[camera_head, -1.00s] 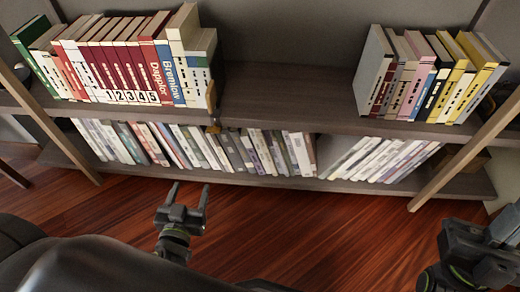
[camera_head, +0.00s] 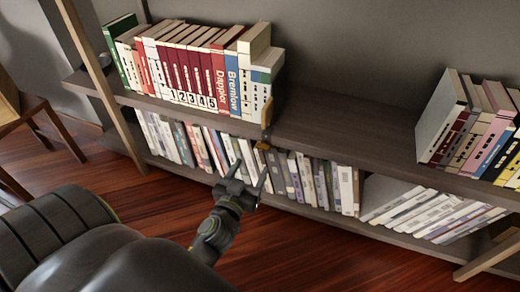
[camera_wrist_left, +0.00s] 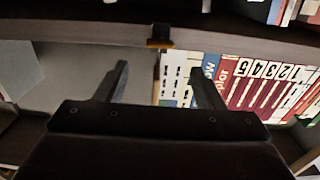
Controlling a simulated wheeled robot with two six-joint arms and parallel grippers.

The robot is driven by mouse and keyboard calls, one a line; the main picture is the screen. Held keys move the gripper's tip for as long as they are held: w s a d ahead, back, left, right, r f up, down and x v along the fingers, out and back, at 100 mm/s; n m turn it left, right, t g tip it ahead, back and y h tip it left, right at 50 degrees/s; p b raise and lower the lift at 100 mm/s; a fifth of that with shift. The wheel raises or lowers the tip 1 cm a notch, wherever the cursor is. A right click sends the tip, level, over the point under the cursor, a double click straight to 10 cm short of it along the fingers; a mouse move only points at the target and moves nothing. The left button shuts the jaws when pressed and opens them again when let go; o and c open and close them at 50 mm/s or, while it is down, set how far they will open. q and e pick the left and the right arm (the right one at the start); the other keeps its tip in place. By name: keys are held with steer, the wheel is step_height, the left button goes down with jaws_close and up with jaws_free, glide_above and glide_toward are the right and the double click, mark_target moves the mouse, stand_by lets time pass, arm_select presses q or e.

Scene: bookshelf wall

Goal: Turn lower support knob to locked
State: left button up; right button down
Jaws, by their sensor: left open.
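A thin upright tan support (camera_head: 267,112) stands at the right end of the red book row on the upper shelf. A small brass-coloured piece (camera_head: 262,145), which looks like the lower support knob, sits just below it at the shelf's front edge. In the left wrist view a dark block with an orange-tan edge (camera_wrist_left: 159,43) shows at the shelf edge; whether it is locked cannot be told. My left gripper (camera_head: 251,170) is open and empty, just below and in front of the knob. In the left wrist view its fingers (camera_wrist_left: 158,76) are apart, with the block beyond them.
Red numbered books (camera_head: 190,75) fill the upper shelf (camera_head: 345,130) left of the support. The shelf right of it is bare up to leaning books (camera_head: 470,125). Pale books (camera_head: 330,185) fill the lower shelf behind my gripper. A wooden chair (camera_head: 20,115) stands at far left.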

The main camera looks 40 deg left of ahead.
mark_target(262, 148)
arm_select(q)
steer(key=x, duration=0.8)
steer(key=c, duration=1)
steer(key=shift+d, duration=0.1)
